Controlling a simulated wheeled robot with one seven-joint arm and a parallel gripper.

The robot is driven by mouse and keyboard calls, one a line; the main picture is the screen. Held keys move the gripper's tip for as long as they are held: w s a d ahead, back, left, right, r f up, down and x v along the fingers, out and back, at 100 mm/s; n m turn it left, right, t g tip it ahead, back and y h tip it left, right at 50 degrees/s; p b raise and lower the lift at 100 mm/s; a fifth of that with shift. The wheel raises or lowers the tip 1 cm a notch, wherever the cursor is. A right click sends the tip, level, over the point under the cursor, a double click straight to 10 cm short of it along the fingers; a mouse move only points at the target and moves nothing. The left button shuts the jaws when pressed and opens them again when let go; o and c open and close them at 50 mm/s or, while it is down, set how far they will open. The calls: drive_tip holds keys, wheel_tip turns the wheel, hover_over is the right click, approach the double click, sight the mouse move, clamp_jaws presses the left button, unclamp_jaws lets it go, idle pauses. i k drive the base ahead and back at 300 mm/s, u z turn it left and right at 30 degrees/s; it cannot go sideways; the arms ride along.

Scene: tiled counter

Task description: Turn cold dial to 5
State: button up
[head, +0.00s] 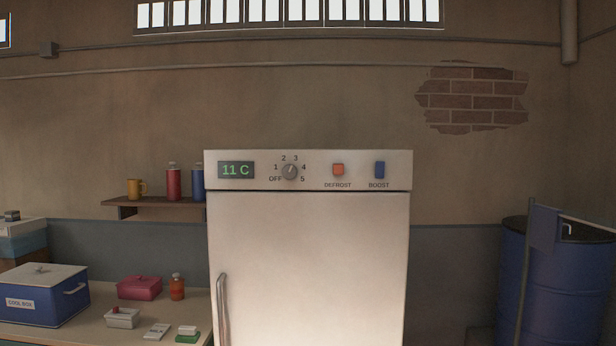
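The cold dial (289,172) is a small round grey knob on the top panel of a pale fridge (310,265). The marks OFF, 1, 2, 3, 4 and 5 run clockwise around it, with 5 at its lower right. Its pale pointer line seems to tilt up and slightly right, roughly toward 3, but it is too small to read surely. A display (236,170) left of the dial reads 11 C in green. My gripper is not in view.
Right of the dial are an orange DEFROST switch (338,169) and a blue BOOST switch (379,169). The fridge door has a vertical handle (222,308) at left. A counter (95,336) with a cool box (45,295) stands left, a blue barrel (570,285) right. The panel front is unobstructed.

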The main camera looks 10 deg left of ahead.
sight(290, 171)
drive_tip(key=u, duration=0.55)
drive_tip(key=i, duration=0.85)
drive_tip(key=u, duration=0.85)
